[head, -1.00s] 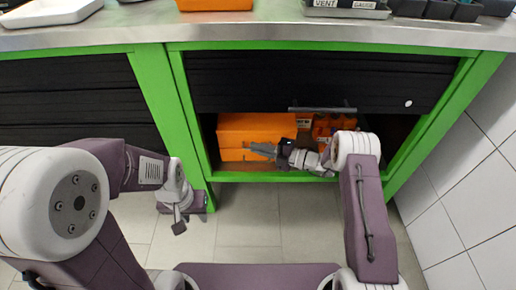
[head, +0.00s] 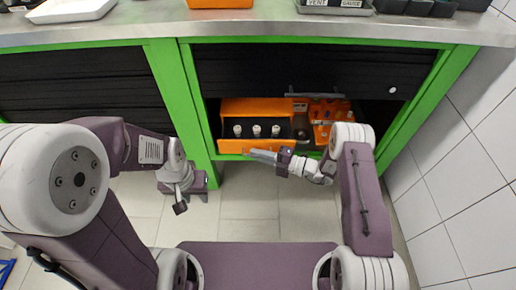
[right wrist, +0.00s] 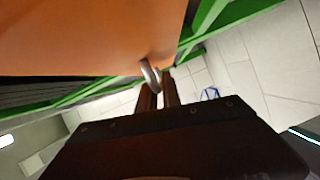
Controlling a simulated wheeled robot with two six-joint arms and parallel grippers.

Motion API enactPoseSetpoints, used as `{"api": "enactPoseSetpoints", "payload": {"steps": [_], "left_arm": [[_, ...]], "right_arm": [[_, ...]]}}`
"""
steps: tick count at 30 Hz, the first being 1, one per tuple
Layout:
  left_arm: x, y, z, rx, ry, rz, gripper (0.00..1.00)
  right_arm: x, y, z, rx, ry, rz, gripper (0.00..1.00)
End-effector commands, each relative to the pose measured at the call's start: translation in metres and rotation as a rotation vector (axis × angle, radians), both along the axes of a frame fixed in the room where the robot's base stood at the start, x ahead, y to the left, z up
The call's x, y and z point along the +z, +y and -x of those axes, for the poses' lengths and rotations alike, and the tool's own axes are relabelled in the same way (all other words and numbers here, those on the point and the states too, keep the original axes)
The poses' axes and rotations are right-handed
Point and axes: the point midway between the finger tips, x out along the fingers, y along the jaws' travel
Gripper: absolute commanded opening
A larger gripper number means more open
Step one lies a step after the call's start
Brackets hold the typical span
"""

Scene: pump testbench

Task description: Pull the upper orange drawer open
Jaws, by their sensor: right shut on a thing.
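The upper orange drawer (head: 233,146) sits inside the cabinet below the worktop, pulled partly out toward me. Its open top shows several upright white-capped items (head: 256,130). My right gripper (head: 258,155) is at the drawer's front. In the right wrist view, the orange drawer front (right wrist: 90,35) fills the upper left. There my right gripper (right wrist: 158,92) is shut on the drawer's small metal handle (right wrist: 150,76), between dark fingers. My left gripper (head: 180,206) hangs low on the left, away from the drawer; its finger gap is not clear.
A black shutter (head: 310,65) with a grey bar handle (head: 316,94) is partly raised above the drawer. Orange parts (head: 328,113) stand to the drawer's right. Green posts (head: 192,105) frame the cabinet. Tiled floor (head: 250,200) is clear in front.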

Motion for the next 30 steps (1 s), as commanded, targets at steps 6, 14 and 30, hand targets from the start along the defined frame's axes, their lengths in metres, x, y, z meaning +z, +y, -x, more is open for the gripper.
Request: {"api": "enactPoseSetpoints", "payload": {"steps": [6,14,30], "left_arm": [[-0.001,0.0,0.0,0.0,0.0,0.0,0.36],[-0.001,0.0,0.0,0.0,0.0,0.0,0.36],[0.034,0.0,0.0,0.0,0.0,0.0,0.36]], "right_arm": [[0.0,-0.001,-0.001,-0.002,0.0,0.0,0.0],[0.0,0.0,-0.001,-0.001,0.0,-0.001,0.31],[0.009,-0.073,0.028,-0.005,0.0,-0.001,0.31]]}}
